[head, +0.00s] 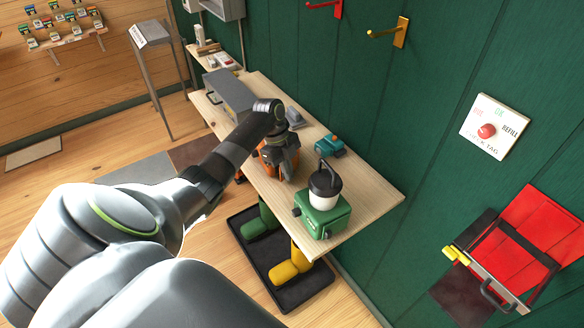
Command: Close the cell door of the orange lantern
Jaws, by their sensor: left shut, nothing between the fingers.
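The orange lantern (264,154) stands on the wooden workbench (358,196), mostly hidden behind my left gripper. Only parts of its orange body show, and I cannot make out its cell door or how far it stands open. My left gripper (287,174) is shut and empty, pointing down at the lantern. I cannot tell whether it touches the lantern. My left arm reaches in from the lower left across the view. My right gripper is not in view.
A green lantern (322,222) with a white globe and dark top stands near the bench's front right corner. A teal object (331,145) and a grey box (228,90) are also on the bench. The green wall runs behind.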

